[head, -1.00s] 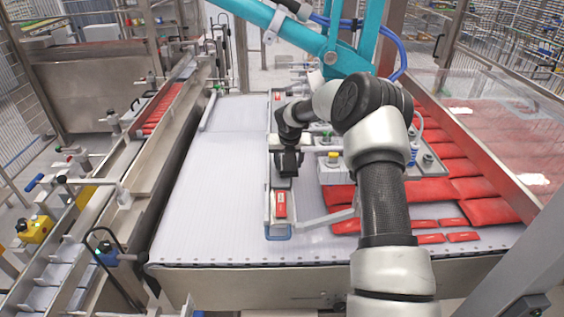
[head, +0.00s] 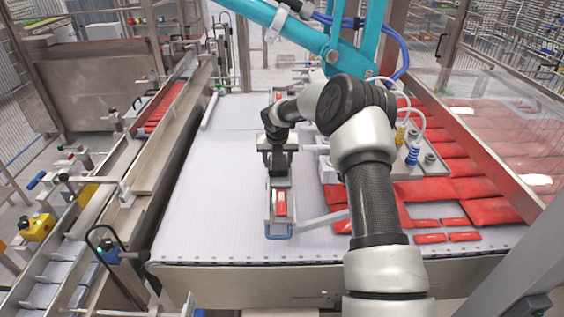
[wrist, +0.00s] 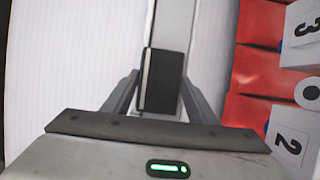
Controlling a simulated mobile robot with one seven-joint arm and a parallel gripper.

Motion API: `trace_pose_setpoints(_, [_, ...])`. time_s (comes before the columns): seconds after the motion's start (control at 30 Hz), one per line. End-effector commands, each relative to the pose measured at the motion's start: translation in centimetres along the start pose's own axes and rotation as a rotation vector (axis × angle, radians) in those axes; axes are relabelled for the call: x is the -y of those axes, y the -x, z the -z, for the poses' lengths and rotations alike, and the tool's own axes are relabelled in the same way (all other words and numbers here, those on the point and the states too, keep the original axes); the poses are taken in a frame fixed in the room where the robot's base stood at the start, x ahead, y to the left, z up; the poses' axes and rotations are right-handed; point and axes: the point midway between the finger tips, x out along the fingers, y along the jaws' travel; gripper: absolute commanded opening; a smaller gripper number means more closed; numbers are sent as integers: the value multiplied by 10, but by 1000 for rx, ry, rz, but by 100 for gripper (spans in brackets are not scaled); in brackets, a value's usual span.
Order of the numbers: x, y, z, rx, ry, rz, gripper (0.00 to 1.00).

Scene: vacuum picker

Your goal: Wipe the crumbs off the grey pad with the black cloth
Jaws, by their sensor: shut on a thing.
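My gripper (head: 279,168) is over the long narrow grey tray on the white belt, pointing down. In the wrist view its two fingers (wrist: 160,95) are closed on the sides of a black, block-shaped thing (wrist: 162,78), which may be the black cloth. A grey strip (wrist: 173,24) lies beyond it, possibly the grey pad; I cannot tell whether the black thing touches it. No crumbs can be made out. In the head view the black thing is not clearly separable from my dark gripper.
A red packet (head: 281,203) lies at the near end of the tray. Red packets (head: 460,188) cover the belt's right side, near a numbered "2" block (wrist: 289,143). A teal machine arm (head: 290,28) hangs above. The left half of the white belt (head: 205,190) is clear.

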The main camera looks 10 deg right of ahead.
Motion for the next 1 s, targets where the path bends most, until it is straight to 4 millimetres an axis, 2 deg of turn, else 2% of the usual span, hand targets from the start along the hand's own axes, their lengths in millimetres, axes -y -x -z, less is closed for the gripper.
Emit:
trace_pose_setpoints(0.23, [-22, -3, 2, -1, 1, -1, 34])
trace_pose_setpoints(0.6, [-24, -2, 2, -4, 1, -1, 34])
trace_pose_setpoints(1.0, [-23, 30, -13, 1, 0, 0, 34])
